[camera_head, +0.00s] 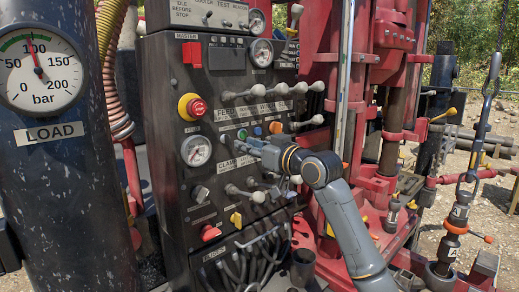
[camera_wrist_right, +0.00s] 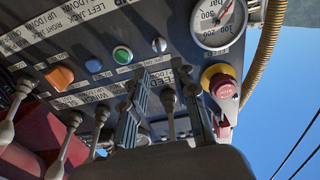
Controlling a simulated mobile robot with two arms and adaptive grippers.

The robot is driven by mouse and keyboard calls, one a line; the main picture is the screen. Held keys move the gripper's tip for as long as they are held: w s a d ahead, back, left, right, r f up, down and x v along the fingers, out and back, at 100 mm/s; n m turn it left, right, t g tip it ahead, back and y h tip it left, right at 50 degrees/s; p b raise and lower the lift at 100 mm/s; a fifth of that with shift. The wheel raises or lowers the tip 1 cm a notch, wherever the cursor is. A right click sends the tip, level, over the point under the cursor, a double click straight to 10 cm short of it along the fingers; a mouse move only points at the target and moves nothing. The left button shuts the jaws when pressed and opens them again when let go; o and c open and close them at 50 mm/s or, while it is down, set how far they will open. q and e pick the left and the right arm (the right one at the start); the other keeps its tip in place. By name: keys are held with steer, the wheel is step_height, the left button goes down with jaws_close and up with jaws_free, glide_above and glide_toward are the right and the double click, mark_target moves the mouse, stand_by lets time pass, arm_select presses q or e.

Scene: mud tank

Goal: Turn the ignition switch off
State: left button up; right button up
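The black control panel (camera_head: 165,130) stands in the middle of the head view. No label I can read names the ignition switch. A dark rotary knob (camera_head: 200,194) sits low on the panel's left side, and a red switch (camera_head: 192,53) sits under the label MASTER. Which of these is the ignition switch, I cannot tell. My right gripper (camera_head: 252,146) is close to the panel's middle, below the green button (camera_head: 242,134). In the wrist view the right gripper's (camera_wrist_right: 165,112) fingers are apart, with a lever (camera_wrist_right: 168,101) showing between them. My left gripper is not in view.
Several white-knobbed levers (camera_head: 264,91) stick out above and below my right gripper. A red-and-yellow stop button (camera_head: 193,107) and a gauge (camera_head: 196,150) are left of it. A pressure column (camera_head: 60,180) stands far left; red machinery (camera_head: 375,185) is at right.

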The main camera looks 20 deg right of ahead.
steer(key=shift+v, duration=2.2)
